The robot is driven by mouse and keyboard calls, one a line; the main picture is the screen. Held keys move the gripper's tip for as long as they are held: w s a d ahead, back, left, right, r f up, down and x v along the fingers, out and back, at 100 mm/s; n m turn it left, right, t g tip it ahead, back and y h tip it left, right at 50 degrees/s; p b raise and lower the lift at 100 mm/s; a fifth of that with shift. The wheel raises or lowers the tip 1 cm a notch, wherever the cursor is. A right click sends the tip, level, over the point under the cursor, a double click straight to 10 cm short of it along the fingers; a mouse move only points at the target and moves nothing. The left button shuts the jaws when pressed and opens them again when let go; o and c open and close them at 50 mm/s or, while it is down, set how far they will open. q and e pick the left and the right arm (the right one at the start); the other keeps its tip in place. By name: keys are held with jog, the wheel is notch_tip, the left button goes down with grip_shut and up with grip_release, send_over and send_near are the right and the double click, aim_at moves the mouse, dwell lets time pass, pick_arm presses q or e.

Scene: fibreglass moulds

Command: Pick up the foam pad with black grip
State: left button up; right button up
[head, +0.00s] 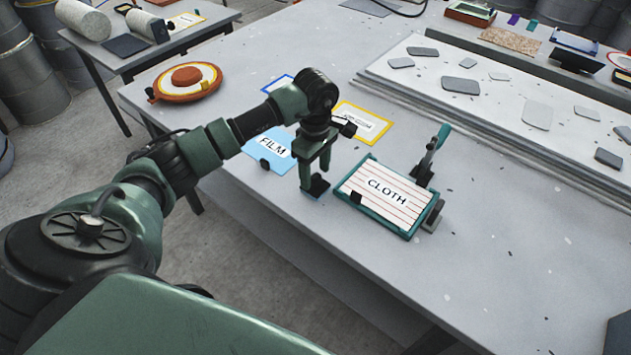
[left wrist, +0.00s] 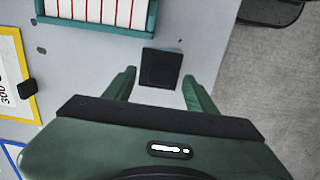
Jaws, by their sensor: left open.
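A small black square piece (left wrist: 160,68), which I take for the grip of the foam pad, lies between my left fingers in the left wrist view. In the head view the dark piece (head: 319,184) shows low beside the left fingers, near the table's front edge. The pad's foam part cannot be made out. My left gripper (left wrist: 159,80) is open, with one green finger on each side of the black piece and gaps to both. In the head view the left gripper (head: 316,176) points down at the table. My right gripper is not in view.
The teal-framed CLOTH board (head: 388,221) stands just right of the left gripper, with a teal-handled clamp (head: 432,152) behind it. The blue FILM card (head: 262,144) and a yellow-bordered card (head: 343,117) lie left and behind. The table's front right (head: 520,270) is clear.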

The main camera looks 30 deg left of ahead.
pick_arm(q)
jog(key=shift+f, duration=1)
grip_shut()
notch_tip(320, 180, up, 13)
jog(key=b, duration=0.3)
notch_tip(320, 180, up, 6)
jog(key=f+p, duration=0.1)
send_over(316, 175)
jog(key=shift+s+r, duration=0.15)
jog(key=shift+r, duration=0.9)
